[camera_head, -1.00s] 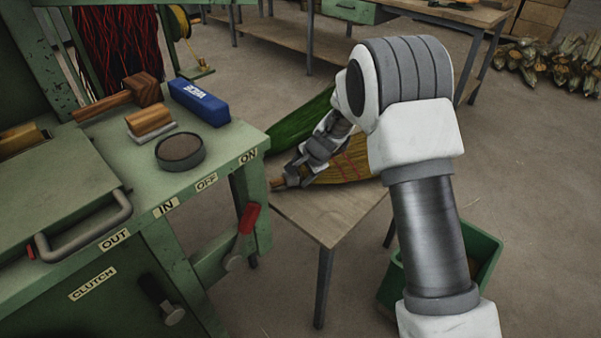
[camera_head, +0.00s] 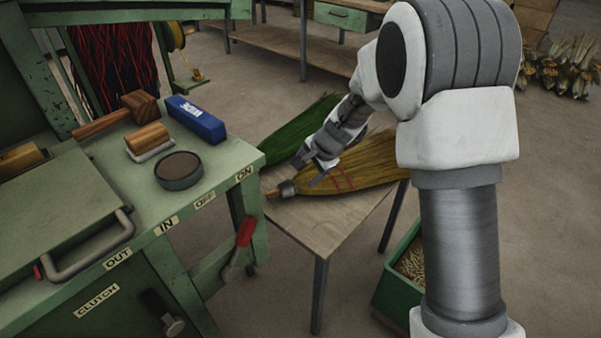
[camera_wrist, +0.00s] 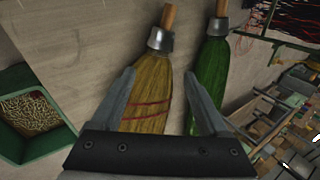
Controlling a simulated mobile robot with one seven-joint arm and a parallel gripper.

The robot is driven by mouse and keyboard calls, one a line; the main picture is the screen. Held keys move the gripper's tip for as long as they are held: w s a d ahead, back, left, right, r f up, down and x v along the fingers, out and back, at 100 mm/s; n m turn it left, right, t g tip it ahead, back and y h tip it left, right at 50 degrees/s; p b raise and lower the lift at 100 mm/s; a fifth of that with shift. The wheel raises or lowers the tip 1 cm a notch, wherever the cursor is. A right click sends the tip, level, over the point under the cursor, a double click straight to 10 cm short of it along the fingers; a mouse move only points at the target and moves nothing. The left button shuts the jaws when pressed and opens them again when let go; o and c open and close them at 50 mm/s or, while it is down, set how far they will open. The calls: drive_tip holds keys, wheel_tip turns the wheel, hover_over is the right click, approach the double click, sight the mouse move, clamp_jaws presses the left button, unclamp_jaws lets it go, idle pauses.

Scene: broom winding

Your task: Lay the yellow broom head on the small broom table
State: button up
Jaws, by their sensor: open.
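The yellow broom head (camera_head: 365,170) lies flat on the small broom table (camera_head: 318,228), with its red stitching and its metal collar and wooden stub toward the left. It also shows in the wrist view (camera_wrist: 150,88), below and between my fingers. A green broom head (camera_head: 300,130) lies beside it on the far side, and it is at the right in the wrist view (camera_wrist: 211,70). My gripper (camera_head: 316,172) is open and empty, just above the yellow broom near its collar. My forearm hides part of the scene on the right.
A green machine bench (camera_head: 220,175) with a red-handled lever (camera_head: 247,225) stands close at the table's left. On it are a blue box (camera_head: 196,118), a wooden mallet (camera_head: 140,104) and a round dish (camera_head: 179,168). A green bin (camera_head: 390,285) of pale bits stands below right.

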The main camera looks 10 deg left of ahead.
drive_tip(key=s+d+r+n, duration=0.2)
drive_tip(key=s+d+r, duration=0.2)
drive_tip(key=s+r, duration=0.3)
drive_tip(key=s+d+r+n, duration=0.2)
drive_tip(key=s+d+r, duration=0.2)
drive_tip(key=r, duration=0.5)
drive_tip(key=s+d+r+n+h, duration=0.1)
drive_tip(key=s+d, duration=0.2)
drive_tip(key=s, duration=0.3)
drive_tip(key=s+d+r+n+t+h, duration=0.1)
drive_tip(key=s+d+r+n, duration=0.1)
drive_tip(key=s+d, duration=0.2)
drive_tip(key=s+d+r+n+h, duration=0.1)
drive_tip(key=s+d, duration=0.3)
drive_tip(key=s, duration=0.6)
drive_tip(key=shift+s+r+n+h, duration=0.25)
drive_tip(key=shift+n+h, duration=0.25)
drive_tip(key=shift+n, duration=0.1)
wheel_tip(320, 180, up, 20)
drive_tip(key=p, duration=2)
drive_tip(key=shift+r+p, duration=0.25)
drive_tip(key=shift+p, duration=0.1)
drive_tip(key=shift+f, duration=0.15)
drive_tip(key=c, duration=0.4)
drive_tip(key=shift+c, duration=0.2)
